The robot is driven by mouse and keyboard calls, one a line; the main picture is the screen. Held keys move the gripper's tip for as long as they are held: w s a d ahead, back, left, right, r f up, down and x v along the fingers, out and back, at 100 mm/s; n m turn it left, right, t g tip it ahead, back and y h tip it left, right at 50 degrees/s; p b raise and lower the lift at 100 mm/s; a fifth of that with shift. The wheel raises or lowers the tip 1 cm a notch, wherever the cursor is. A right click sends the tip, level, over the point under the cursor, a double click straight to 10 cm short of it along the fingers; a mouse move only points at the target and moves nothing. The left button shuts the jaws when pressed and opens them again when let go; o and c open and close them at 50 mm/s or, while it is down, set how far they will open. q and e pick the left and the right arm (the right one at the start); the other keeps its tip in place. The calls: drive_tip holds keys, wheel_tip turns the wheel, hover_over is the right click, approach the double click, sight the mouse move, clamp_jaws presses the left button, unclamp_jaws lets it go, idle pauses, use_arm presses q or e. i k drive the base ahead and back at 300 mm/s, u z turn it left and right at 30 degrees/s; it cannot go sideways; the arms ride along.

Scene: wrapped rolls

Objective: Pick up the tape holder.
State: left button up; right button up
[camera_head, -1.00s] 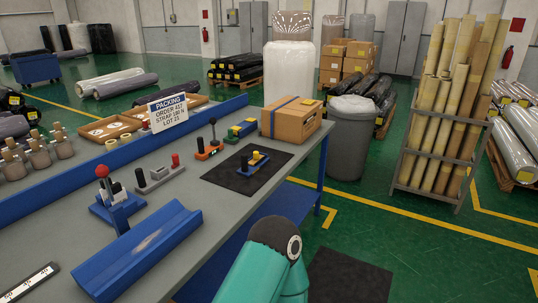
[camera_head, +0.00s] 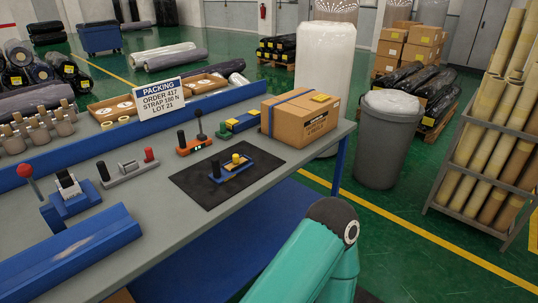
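No part is marked as the tape holder, so I cannot tell for certain which one it is. On the grey bench stands a blue device with a red-ball lever (camera_head: 73,207) and a white-and-black top, which may be it. A blue tool with a yellow knob (camera_head: 232,168) lies on a black mat (camera_head: 206,193). A grey tool with a black grip and a red knob (camera_head: 128,172) and an orange tool with black handles (camera_head: 195,146) stand between them. Neither gripper is in view; only a teal arm link of mine shows at the bottom.
A blue trough (camera_head: 65,262) fills the bench's near left. A strapped cardboard box (camera_head: 301,118) sits at its far right end, by a blue, green and yellow tool (camera_head: 238,122). A packing sign (camera_head: 159,97) stands behind. A grey bin (camera_head: 388,148) and roll rack (camera_head: 470,178) stand right.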

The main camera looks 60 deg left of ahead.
sight(220, 175)
drive_tip(key=z, duration=0.05)
drive_tip(key=i, duration=2.3)
drive_tip(key=u, duration=1.45)
drive_tip(key=i, duration=0.25)
drive_tip(key=u, duration=2.15)
drive_tip(key=k, duration=0.55)
drive_tip(key=u, duration=0.4)
drive_tip(key=i, duration=1.55)
drive_tip(key=z, duration=0.4)
